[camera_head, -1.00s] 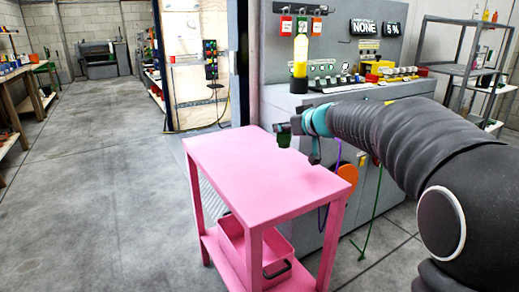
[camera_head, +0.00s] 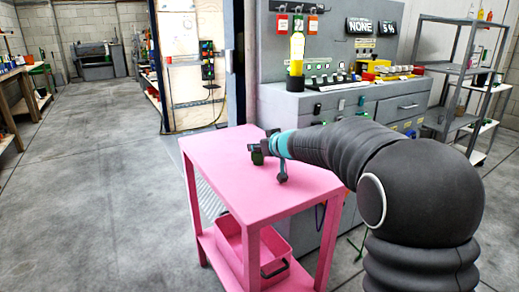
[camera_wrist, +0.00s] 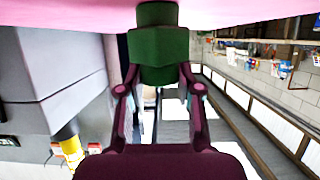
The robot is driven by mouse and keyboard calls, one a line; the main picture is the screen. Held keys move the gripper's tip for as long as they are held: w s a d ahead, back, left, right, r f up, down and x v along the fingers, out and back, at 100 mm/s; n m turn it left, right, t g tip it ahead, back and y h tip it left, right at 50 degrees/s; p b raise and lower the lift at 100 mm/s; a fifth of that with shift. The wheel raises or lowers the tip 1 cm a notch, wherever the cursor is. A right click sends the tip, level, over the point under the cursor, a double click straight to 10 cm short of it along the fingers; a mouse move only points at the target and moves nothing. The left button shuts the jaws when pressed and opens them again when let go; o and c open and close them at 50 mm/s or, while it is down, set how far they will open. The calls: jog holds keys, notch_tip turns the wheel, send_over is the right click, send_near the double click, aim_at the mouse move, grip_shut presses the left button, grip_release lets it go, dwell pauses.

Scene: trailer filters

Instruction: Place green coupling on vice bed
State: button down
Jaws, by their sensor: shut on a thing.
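The green coupling (camera_head: 257,157) is a small dark green piece at the end of my arm, over the far part of the pink table top (camera_head: 228,169). My gripper (camera_head: 265,149) is shut on it. In the wrist view the coupling (camera_wrist: 160,50) sits between the two fingers of my gripper (camera_wrist: 158,82), and its far end meets the pink surface at the top of the picture. I cannot tell whether it touches the table top or hangs just above it. I cannot make out a vice bed in either view.
The pink table has a lower shelf with a pink bin (camera_head: 255,245). A metal shelf (camera_head: 460,70) is at the right. The table top is otherwise bare, and the floor at left is open.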

dwell(0.3)
jog(key=c, duration=0.8)
grip_release()
jog(key=shift+r, duration=0.15)
jog(key=p+v, duration=0.1)
jog(key=v, duration=1.1)
